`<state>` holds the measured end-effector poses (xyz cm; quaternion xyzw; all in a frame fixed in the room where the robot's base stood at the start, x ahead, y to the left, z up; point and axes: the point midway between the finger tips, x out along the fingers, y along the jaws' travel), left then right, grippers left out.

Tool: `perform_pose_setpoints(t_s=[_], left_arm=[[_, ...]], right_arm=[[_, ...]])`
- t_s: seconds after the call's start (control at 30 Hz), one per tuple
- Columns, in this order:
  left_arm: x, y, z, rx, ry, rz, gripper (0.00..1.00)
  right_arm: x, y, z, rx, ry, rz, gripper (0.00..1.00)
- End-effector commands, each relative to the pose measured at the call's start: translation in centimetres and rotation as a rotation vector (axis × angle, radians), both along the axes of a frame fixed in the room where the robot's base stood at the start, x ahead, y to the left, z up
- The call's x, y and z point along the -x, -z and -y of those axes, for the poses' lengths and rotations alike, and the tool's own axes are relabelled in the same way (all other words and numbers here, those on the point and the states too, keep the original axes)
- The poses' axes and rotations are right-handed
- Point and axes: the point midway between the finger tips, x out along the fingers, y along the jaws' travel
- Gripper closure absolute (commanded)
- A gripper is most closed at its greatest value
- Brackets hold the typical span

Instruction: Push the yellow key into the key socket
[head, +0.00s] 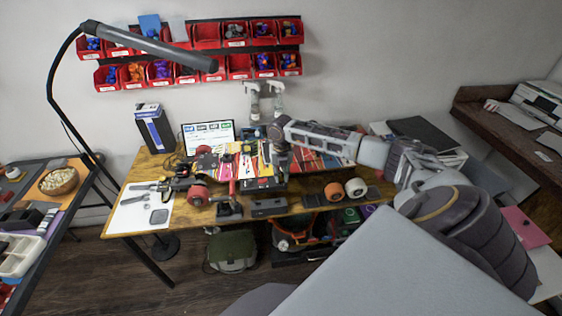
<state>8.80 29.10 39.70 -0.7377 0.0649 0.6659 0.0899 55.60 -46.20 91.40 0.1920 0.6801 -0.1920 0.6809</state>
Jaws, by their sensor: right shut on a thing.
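My right gripper (280,158) reaches in from the right over the middle of the wooden workbench (128,212) and points down. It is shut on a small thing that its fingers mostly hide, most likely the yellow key. I cannot make out the key's outline. A dark box with a red mark (264,185) stands just below the fingertips. I cannot tell whether the key socket is on it, or whether the held thing touches it. My left gripper is not in view.
A skateboard-like part with red wheels (198,194) lies left of the gripper. A white sheet with tools (140,212) is at the bench's left end. Orange and white wheels (345,190) stand at the right front. A lamp (150,45) arches above. Red bins (238,66) hang behind.

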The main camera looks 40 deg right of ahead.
Motion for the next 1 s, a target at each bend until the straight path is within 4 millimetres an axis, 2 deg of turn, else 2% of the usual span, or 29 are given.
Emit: perform_pose_setpoints(t_s=[0.83, 0.87, 1.0], left_arm=[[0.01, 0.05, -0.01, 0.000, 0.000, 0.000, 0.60], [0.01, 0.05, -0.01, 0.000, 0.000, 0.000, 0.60], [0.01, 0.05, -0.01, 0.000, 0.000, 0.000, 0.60]], right_arm=[[0.05, 0.56, -0.03, 0.000, 0.000, -0.002, 1.00], [0.05, 0.56, -0.03, 0.000, 0.000, -0.002, 0.78], [0.05, 0.55, -0.03, 0.000, 0.000, -0.001, 0.60]])
